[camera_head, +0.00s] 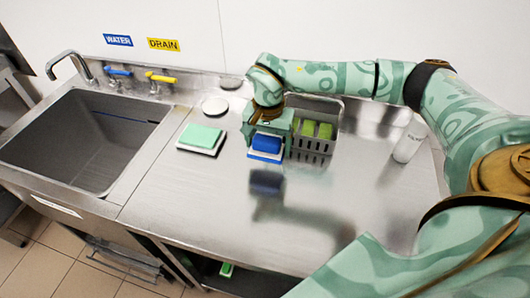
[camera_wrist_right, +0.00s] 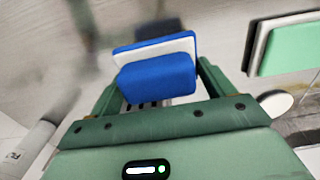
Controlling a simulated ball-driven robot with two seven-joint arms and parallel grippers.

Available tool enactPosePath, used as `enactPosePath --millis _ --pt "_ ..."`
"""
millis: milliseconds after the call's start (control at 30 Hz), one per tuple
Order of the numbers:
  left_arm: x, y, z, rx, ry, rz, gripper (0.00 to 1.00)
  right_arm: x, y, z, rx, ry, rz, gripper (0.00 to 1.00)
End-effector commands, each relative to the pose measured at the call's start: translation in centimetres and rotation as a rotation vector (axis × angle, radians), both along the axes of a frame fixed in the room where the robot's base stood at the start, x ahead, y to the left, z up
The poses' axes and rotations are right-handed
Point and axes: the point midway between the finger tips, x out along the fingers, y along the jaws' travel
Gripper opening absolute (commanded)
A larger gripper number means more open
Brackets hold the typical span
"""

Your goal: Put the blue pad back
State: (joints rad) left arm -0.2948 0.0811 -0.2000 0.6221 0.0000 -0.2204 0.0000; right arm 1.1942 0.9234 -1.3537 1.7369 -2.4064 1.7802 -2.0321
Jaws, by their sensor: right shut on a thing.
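The blue pad (camera_head: 267,142) is a blue block with a white layer and a wider blue layer at its far side. My right gripper (camera_head: 268,138) is shut on it. In the right wrist view the pad (camera_wrist_right: 157,78) sits between the two green fingers (camera_wrist_right: 157,92), its white and blue layers facing away from the palm. Its reflection in the steel lies apart from it, so it appears held a little above the counter. My left gripper is not in view.
A metal caddy (camera_head: 312,145) with green sponges (camera_head: 316,129) stands close right of the gripper. A green pad (camera_head: 200,135) on a white base lies to the left, beyond it the sink (camera_head: 80,140). A white bottle (camera_head: 409,142) stands right. The front counter (camera_head: 200,195) is clear.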

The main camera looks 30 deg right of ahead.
Motion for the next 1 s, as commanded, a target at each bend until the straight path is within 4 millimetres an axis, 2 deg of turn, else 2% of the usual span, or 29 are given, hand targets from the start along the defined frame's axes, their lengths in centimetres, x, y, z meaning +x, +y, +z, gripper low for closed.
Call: enactPosePath --millis 33,267,467,833,867,900,1000 --pt "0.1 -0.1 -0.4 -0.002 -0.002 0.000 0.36 0.5 -0.2 -1.0 0.000 0.003 -0.002 0.60" --pt "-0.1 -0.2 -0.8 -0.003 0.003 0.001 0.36 1.8 -0.7 -2.4 0.000 0.000 0.000 0.60" --pt "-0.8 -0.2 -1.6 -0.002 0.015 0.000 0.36 1.7 -0.7 -5.4 0.000 0.003 0.000 0.60" --pt "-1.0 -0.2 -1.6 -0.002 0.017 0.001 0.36 1.8 -0.7 -5.7 -0.001 -0.001 0.001 0.60" --pt "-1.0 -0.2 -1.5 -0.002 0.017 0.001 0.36 1.8 -0.7 -5.7 -0.001 -0.001 0.001 0.87" --pt "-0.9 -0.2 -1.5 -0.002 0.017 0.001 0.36 1.8 -0.7 -5.6 -0.001 -0.001 0.001 0.98" --pt "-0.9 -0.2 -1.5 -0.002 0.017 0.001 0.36 1.7 -0.7 -5.6 -0.001 0.001 0.001 1.00"
